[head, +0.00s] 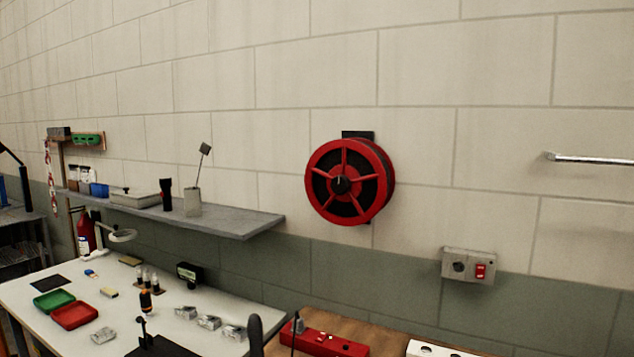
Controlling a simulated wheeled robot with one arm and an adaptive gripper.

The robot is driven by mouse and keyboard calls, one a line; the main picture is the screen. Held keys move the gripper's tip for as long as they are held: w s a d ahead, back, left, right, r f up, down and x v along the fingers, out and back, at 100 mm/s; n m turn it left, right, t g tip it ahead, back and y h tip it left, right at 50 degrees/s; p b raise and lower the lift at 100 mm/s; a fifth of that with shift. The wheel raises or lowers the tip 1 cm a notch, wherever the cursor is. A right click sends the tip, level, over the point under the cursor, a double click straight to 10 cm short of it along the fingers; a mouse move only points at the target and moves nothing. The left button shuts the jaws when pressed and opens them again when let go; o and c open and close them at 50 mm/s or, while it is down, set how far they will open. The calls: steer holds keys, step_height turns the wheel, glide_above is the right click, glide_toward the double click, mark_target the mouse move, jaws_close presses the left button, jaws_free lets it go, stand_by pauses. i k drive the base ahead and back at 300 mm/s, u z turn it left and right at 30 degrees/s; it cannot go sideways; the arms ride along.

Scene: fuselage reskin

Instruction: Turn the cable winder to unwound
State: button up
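The cable winder (322,160) is a round red reel with red spokes, dark gaps between them and a black hub knob with a pale mark pointing roughly up. It hangs on the block wall from a dark bracket, above and right of the grey shelf. Its front is turned a little to the left. No cable can be made out on it at this size. I cannot make out my gripper in the head view, and nothing touches the winder.
A grey wall shelf (245,226) holds small items left of the winder. A white workbench (215,289) with trays stands below it. A wooden surface (385,340) carries a red power strip (330,342). A switch box (468,266) and a metal rail (590,160) are at right.

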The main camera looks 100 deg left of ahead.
mark_target(339, 184)
steer(key=u, duration=3.55)
steer(key=i, duration=0.4)
steer(key=u, duration=0.85)
steer(key=i, duration=0.55)
steer(key=u, duration=0.45)
